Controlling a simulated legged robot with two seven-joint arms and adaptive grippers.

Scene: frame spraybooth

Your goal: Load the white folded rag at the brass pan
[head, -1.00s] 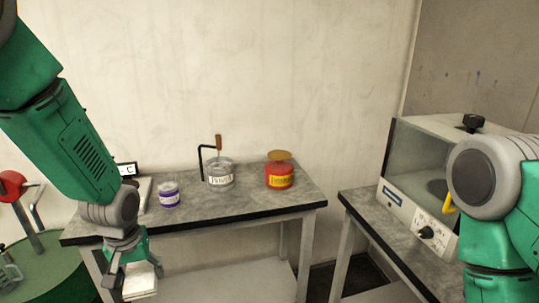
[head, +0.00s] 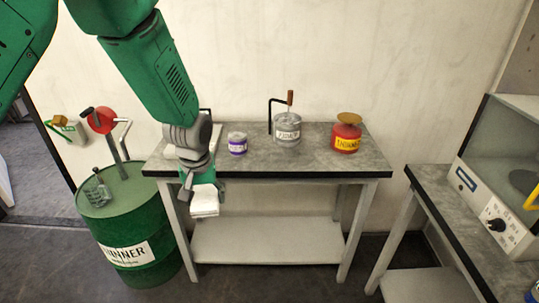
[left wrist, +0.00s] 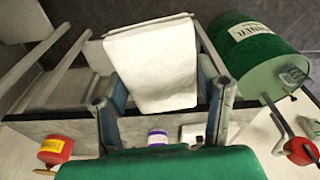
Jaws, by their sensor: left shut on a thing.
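The white folded rag (head: 204,206) is held in my left gripper (head: 201,190), in front of the table's left front edge. In the left wrist view the rag (left wrist: 155,65) hangs between the two fingers of the gripper (left wrist: 160,90). The brass pan (head: 349,118) is the round, flat top of a red can (head: 346,139) labelled as thinner, at the right part of the table. The red can also shows in the left wrist view (left wrist: 55,149). The rag is well left of the pan and apart from it. My right gripper is out of view.
The grey table (head: 310,165) also carries a purple-banded jar (head: 237,144) and a grey can (head: 287,128) beside a black bent rod. A green drum (head: 130,220) stands left.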

